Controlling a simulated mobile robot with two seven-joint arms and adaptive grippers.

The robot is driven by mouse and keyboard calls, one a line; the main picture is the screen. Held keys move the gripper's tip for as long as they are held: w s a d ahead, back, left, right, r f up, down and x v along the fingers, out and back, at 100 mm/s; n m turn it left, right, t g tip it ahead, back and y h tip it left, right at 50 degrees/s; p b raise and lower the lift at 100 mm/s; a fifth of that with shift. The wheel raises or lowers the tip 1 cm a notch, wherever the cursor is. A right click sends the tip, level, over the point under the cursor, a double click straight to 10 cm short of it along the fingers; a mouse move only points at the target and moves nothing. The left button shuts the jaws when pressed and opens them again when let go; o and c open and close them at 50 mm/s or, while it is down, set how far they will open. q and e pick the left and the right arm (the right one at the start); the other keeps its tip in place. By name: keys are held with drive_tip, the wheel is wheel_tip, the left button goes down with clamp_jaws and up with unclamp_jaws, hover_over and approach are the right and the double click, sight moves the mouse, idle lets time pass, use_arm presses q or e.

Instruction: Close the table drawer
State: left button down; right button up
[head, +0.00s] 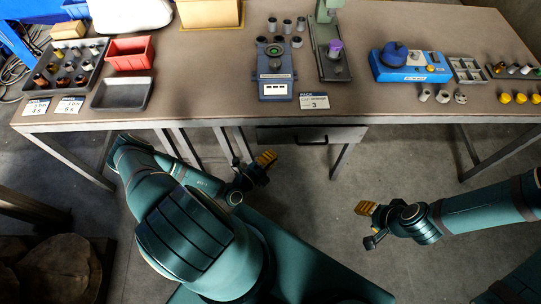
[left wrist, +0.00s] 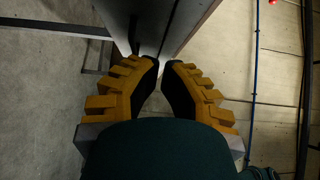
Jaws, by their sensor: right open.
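The table drawer (head: 335,135) hangs under the front edge of the table, near its middle, with a dark handle on its grey front. I cannot tell from this angle how far out it sits. My left gripper (head: 266,159) is just below and in front of the drawer's left end. In the left wrist view its yellow-backed fingers (left wrist: 162,66) have a narrow gap between their tips, with nothing seen between them. A grey panel edge (left wrist: 190,22) lies just beyond the tips; contact is unclear. My right gripper (head: 366,210) is open and empty, over the floor right of the drawer.
The tabletop (head: 210,85) carries a dark parts tray (head: 66,66), a red bin (head: 129,53), a blue fixture (head: 275,72), a green press (head: 330,45) and a blue machine (head: 410,66). Table legs (head: 345,160) stand near the drawer. The floor in front is clear between my arms.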

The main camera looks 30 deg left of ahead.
use_arm(q)
approach(290, 130)
drive_tip(key=w+d, duration=0.3)
drive_tip(key=d, duration=0.1)
drive_tip(key=shift+w+a+f+b, duration=0.15)
drive_tip(key=shift+w+a+b, duration=0.25)
drive_tip(key=shift+w+a, duration=0.95)
drive_tip(key=shift+w, duration=0.3)
